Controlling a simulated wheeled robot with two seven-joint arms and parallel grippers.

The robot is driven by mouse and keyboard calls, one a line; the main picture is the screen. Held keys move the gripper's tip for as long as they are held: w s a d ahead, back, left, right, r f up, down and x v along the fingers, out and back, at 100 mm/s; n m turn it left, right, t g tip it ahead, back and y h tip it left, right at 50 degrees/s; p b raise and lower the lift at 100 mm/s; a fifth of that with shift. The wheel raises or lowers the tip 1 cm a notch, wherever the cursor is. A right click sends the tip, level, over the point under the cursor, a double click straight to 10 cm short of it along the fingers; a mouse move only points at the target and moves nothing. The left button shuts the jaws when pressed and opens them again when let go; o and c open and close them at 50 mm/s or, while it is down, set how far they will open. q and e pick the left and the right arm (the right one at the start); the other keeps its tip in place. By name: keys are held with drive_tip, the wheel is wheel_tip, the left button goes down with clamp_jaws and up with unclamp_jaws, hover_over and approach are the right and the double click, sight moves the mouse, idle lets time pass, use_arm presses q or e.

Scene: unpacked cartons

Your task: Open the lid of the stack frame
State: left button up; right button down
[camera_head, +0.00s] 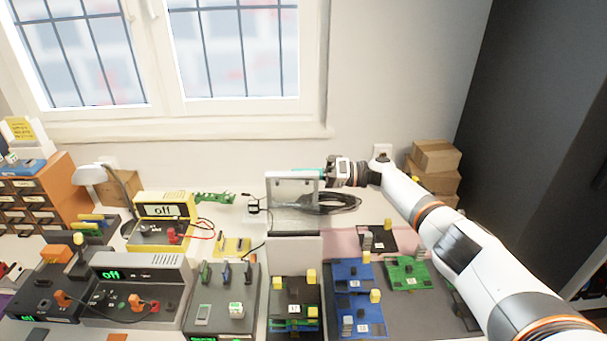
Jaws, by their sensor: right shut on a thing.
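The stack frame (295,246) stands at the middle of the bench, with a dark opening in front holding a stack of boards (296,299). Its lid (292,188) is a pale, partly clear panel that stands raised at the back of the frame. My right gripper (325,174) is at the lid's upper right corner, shut on the lid's edge. The arm comes in from the lower right. The fingertips are small and partly hidden behind the lid's edge. My left gripper is not in view.
Blue boards (361,314) and a green board (408,273) lie right of the frame under my arm. A grey power unit (138,290) and a yellow one (165,220) stand left. Coiled black cable (335,203) lies behind. Cartons (433,165) are stacked at the back right.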

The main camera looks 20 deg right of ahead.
drive_tip(key=shift+s+f, duration=0.15)
drive_tip(key=shift+f, duration=0.5)
drive_tip(key=c, duration=1.6)
unclamp_jaws()
drive_tip(key=shift+o, duration=0.5)
drive_tip(key=shift+d+b, duration=0.3)
drive_tip(key=shift+d, duration=0.15)
drive_tip(key=b+v, duration=0.4)
drive_tip(key=v, duration=0.7)
drive_tip(key=shift+r, duration=0.25)
